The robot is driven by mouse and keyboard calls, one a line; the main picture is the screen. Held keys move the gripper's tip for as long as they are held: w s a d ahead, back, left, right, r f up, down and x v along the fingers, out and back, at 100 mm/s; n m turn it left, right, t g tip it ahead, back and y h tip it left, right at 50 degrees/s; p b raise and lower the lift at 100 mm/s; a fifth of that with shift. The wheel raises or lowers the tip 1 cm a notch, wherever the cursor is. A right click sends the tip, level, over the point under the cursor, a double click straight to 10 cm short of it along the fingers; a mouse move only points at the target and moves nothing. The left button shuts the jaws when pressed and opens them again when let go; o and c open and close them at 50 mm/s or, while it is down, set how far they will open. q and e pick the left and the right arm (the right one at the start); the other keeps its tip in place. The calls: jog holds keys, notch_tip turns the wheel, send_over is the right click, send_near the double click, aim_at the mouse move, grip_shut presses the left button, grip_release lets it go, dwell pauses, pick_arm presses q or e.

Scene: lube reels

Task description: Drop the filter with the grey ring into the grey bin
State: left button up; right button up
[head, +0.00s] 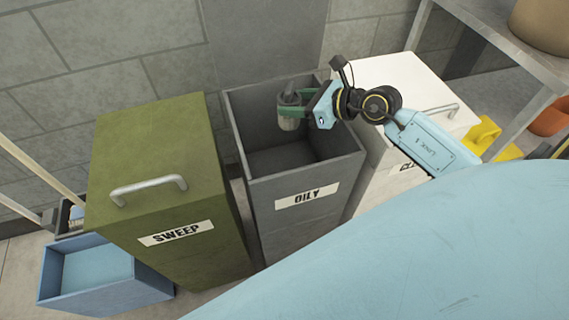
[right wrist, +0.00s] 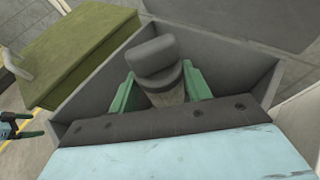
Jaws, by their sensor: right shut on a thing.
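My right gripper (head: 289,103) is shut on a grey filter (head: 289,122), holding it inside the mouth of the open grey bin (head: 308,196) labelled OILY, above its floor. In the right wrist view, the filter (right wrist: 152,64) shows a dark grey end between the green fingers (right wrist: 160,92), with the bin walls (right wrist: 235,68) around it. I cannot clearly make out its ring. My left gripper (right wrist: 32,127) shows small at the left edge of the right wrist view, its fingers apart and empty, outside the bin.
A closed green bin labelled SWEEP (head: 150,165) stands left of the grey bin. A white lidded bin (head: 405,85) stands to its right. A blue open box (head: 100,295) is at the lower left, and a table (head: 500,45) at the upper right.

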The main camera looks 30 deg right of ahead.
jog(key=o, duration=1.1)
jog(key=shift+c, duration=0.2)
jog(key=shift+s+d+r, duration=0.1)
jog(key=shift+s+d, duration=0.05)
jog(key=shift+s, duration=0.1)
pick_arm(q)
jog(key=s+a+f+p, duration=0.1)
jog(key=a+f+p, duration=0.1)
jog(key=f, duration=0.3)
jog(key=shift+s+a+f+g, duration=0.2)
jog(key=shift+a+f+g, duration=0.15)
jog(key=shift+a, duration=0.15)
pick_arm(e)
jog(key=v, duration=1.2)
jog(key=shift+s+d+r, duration=0.15)
jog(key=shift+s+r, duration=0.1)
jog(key=shift+s, duration=0.05)
